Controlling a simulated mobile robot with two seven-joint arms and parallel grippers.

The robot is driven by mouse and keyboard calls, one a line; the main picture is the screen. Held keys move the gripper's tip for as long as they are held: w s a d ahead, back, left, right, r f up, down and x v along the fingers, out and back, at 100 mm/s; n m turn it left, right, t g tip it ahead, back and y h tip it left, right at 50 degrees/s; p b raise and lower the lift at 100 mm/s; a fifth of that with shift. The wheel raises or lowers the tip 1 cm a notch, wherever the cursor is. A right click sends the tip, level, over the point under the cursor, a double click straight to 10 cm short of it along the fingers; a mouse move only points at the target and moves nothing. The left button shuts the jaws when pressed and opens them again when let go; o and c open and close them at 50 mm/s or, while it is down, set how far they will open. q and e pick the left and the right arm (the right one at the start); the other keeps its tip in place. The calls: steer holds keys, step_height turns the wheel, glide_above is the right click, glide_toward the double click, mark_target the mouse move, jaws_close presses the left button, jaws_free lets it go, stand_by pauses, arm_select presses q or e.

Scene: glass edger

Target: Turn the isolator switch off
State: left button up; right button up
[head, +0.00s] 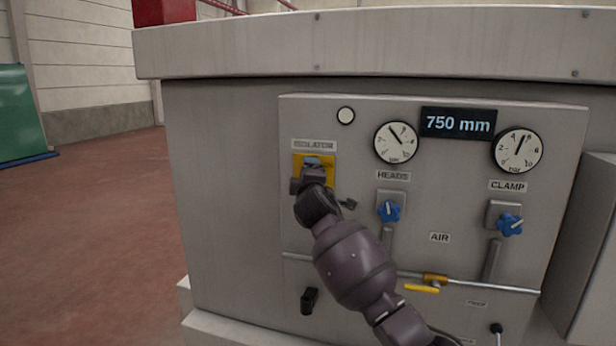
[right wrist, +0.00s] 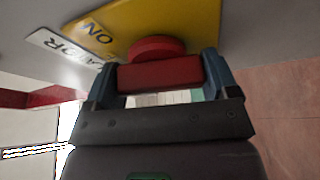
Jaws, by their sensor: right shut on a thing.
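The isolator switch has a yellow plate (head: 331,164) under the ISOLATOR label at the panel's upper left. In the right wrist view the yellow plate (right wrist: 185,22) bears the word ON, seen upside down, and a red knob with a red bar handle (right wrist: 160,74). My right gripper (right wrist: 160,71) has one finger at each end of the red bar and is shut on it. In the head view my right gripper (head: 313,170) covers the handle, so its turn angle is hard to tell. My left gripper is not in view.
The grey panel (head: 450,210) carries a HEADS gauge (head: 396,142), a CLAMP gauge (head: 518,150), blue knobs below them and a 750 mm display (head: 458,122). A yellow lever (head: 422,288) sits on a pipe lower down. A black handle (head: 310,300) is at lower left.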

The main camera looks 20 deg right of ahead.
steer(key=shift+n+g, duration=0.4)
steer(key=shift+n, duration=0.6)
steer(key=o, duration=0.8)
steer(key=b+v, duration=0.1)
steer(key=v, duration=0.9)
steer(key=shift+s+b, duration=0.4)
